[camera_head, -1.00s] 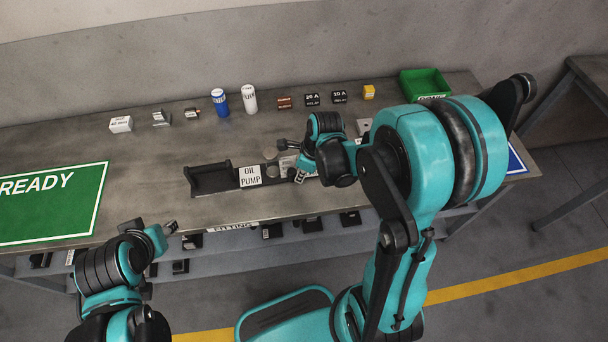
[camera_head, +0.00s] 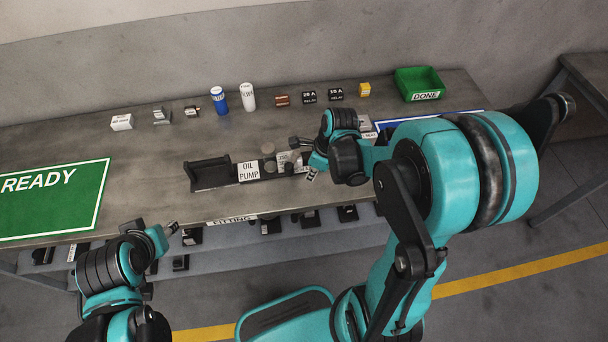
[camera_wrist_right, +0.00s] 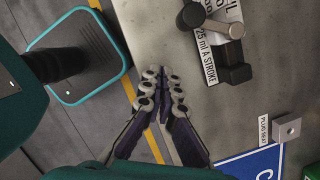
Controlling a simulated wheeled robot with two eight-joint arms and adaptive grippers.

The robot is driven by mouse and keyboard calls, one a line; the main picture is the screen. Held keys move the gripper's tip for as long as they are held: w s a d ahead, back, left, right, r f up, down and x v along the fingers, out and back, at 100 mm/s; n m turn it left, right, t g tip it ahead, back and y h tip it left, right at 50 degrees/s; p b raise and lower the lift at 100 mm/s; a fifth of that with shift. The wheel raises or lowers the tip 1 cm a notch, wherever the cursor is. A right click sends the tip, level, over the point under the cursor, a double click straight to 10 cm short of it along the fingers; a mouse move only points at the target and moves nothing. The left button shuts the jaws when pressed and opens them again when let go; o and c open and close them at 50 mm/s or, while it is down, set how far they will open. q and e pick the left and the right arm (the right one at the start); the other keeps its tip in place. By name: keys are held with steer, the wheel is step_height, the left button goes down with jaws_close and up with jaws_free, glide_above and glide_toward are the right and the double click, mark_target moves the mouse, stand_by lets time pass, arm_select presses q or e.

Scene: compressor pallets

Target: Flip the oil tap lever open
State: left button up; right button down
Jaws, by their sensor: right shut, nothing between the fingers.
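The oil pump unit (camera_head: 210,172), a black holder with a white OIL PUMP label (camera_head: 249,171), lies near the front edge of the bench. The wrist view shows its right end: a black block (camera_wrist_right: 235,72), a dark round knob (camera_wrist_right: 190,15) and a pale bar with a rounded end (camera_wrist_right: 220,28). I cannot tell which part is the tap lever. My right gripper (camera_head: 311,172) is just right of the unit; in the wrist view its fingers (camera_wrist_right: 162,75) are shut and empty, apart from the block. My left gripper (camera_head: 170,229) hangs by the bench's front edge; its jaw state is unclear.
A green DONE bin (camera_head: 421,83) stands at the back right. Blue and white cans (camera_head: 219,99) and several small parts line the back. A green READY mat (camera_head: 45,205) lies at left. A small grey PLUG SEAT block (camera_wrist_right: 287,127) is near a blue mat.

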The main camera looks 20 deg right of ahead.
arm_select(q)
steer(key=r+p, duration=0.1)
steer(key=w+r+p, duration=0.1)
steer(key=r, duration=0.1)
arm_select(e)
steer(key=w+v, duration=0.1)
steer(key=v, duration=0.6)
steer(key=shift+s+r, duration=0.2)
steer(key=shift+s, duration=0.05)
arm_select(q)
steer(key=shift+s, duration=0.1)
arm_select(e)
steer(key=shift+a, duration=0.1)
arm_select(q)
step_height(320, 180, down, 4)
steer(key=b, duration=0.3)
steer(key=shift+b, duration=0.35)
arm_select(e)
steer(key=s+a+r+n+t+h, duration=0.1)
steer(key=s+a+r+n+t, duration=0.1)
steer(key=n, duration=1.1)
steer(key=s+a+r+n+t+h, duration=0.1)
steer(key=s+a+r+n+t, duration=0.1)
steer(key=n, duration=1.1)
steer(key=s+t, duration=0.1)
steer(key=s, duration=0.1)
steer(key=shift+s+a+r+n, duration=0.3)
steer(key=shift+s+r, duration=0.05)
steer(key=shift+s, duration=0.05)
